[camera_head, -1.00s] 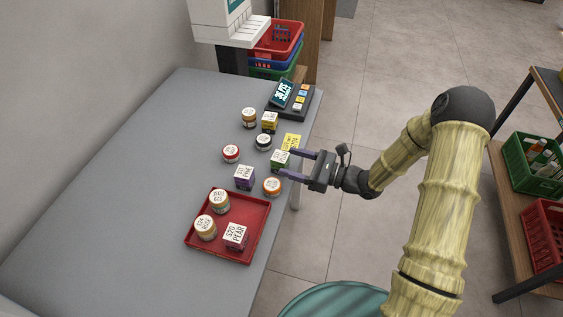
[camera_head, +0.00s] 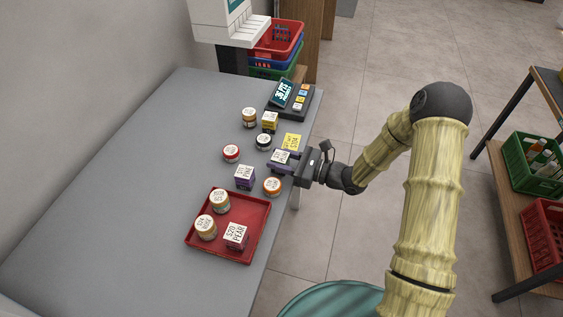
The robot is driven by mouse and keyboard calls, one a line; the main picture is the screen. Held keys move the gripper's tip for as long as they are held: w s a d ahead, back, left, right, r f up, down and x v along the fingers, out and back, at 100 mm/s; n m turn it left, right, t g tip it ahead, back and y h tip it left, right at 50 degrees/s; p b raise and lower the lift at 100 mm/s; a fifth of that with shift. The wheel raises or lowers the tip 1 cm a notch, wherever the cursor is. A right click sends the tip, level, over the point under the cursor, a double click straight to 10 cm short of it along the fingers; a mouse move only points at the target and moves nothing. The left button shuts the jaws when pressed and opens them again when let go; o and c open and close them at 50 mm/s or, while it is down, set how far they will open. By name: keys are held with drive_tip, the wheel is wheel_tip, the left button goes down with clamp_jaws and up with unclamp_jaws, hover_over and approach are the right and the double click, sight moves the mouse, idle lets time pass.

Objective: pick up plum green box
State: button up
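The small green box (camera_head: 280,156) with a white labelled top stands near the right edge of the grey counter. I cannot read its label clearly, and its green sides are now mostly hidden. My gripper (camera_head: 280,161) reaches in from the right at the box's height. The box is upright and appears to rest on the counter.
A purple box (camera_head: 244,178) and an orange jar (camera_head: 272,187) stand close in front. A dark-lidded jar (camera_head: 264,142), a red jar (camera_head: 231,154) and a yellow card (camera_head: 292,142) are nearby. A red tray (camera_head: 250,255) holds jars and a box. A card terminal (camera_head: 290,99) stands behind.

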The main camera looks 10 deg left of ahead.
sight(281, 156)
drive_tip(key=c, duration=0.4)
drive_tip(key=shift+o, duration=0.2)
wheel_tip(281, 156, up, 10)
drive_tip(key=shift+r+p, duration=0.1)
drive_tip(key=shift+p, duration=0.35)
